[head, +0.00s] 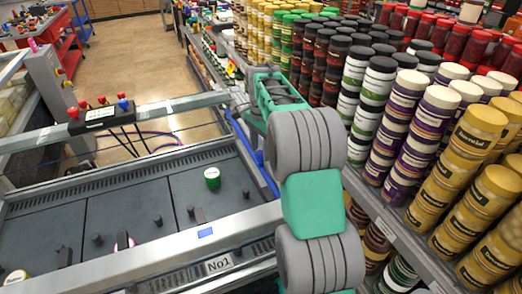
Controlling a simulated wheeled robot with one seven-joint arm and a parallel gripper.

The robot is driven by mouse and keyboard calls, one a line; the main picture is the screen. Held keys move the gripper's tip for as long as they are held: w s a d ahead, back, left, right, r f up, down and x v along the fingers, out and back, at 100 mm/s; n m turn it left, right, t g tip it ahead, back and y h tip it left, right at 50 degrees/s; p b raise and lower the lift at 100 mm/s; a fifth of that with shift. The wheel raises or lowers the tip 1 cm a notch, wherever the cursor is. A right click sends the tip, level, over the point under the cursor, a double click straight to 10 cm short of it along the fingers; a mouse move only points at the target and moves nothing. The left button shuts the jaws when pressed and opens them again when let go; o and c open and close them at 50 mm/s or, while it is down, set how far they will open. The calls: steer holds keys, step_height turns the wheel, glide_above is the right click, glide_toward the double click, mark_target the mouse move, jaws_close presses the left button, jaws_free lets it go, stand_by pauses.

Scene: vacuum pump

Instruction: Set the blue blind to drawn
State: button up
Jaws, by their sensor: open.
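No window blind can be made out. A blue knob (123,104) stands upright at the right end of a small dark control box (98,121) at the left. The box sits on a grey metal rail and has red knobs (85,104) beside the blue one. Whether the blue knob is the task's blue blind, and how it is set, I cannot tell. My grey and green arm reaches up through the middle right, well to the right of the box. My gripper's fingers cannot be made out.
Dark and blue hoses (155,141) hang behind the rail. Shelves of stacked jars (410,130) crowd my arm's right. Open floor (125,60) lies at the back.

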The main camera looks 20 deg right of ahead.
steer(key=shift+f, duration=0.5)
jaws_close()
stand_by(1.1)
